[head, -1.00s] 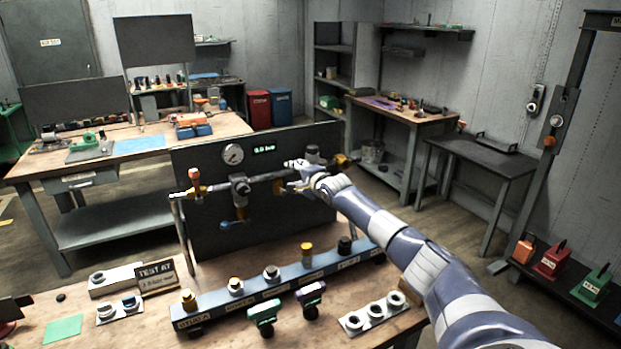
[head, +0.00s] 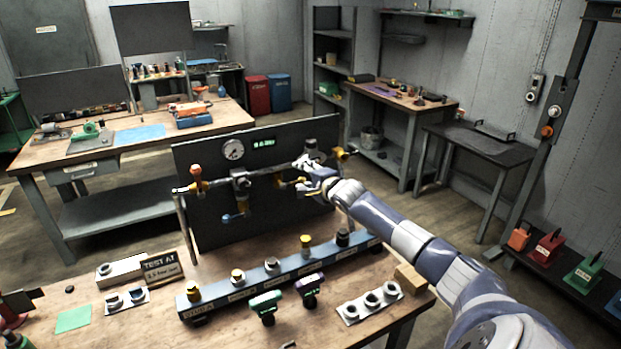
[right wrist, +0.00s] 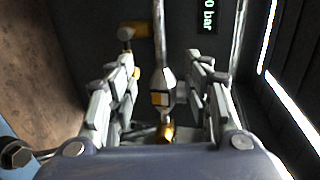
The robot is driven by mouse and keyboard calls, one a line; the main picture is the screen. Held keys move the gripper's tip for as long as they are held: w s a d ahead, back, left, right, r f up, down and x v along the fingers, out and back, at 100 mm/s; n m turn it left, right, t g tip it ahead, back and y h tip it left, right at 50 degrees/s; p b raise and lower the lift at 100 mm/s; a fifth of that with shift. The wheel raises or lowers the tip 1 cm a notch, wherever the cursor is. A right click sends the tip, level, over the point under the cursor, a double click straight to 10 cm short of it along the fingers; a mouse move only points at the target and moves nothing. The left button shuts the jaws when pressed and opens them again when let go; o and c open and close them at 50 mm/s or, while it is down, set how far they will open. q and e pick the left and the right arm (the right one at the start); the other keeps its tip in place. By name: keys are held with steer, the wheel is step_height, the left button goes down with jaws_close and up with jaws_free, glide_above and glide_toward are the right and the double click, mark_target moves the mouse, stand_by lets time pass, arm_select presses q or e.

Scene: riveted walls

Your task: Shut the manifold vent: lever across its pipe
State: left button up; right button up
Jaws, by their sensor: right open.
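The manifold is a pipe (head: 268,177) along a dark upright panel (head: 205,232), with a round gauge (head: 233,149) and a small green-lit display (head: 264,142). A blue-handled valve (head: 235,217) hangs below its middle. My left gripper is not in view.
A blue rail (head: 215,300) with several capped ports stands before the panel. Green (head: 266,306) and purple (head: 309,290) handled pieces lie in front of it.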

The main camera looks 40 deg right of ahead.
steer(key=v, duration=0.3)
steer(key=shift+s+a, duration=0.1)
steer(key=shift+s, duration=0.1)
steer(key=shift+f, duration=0.1)
steer(key=shift+b, duration=0.5)
stand_by(0.4)
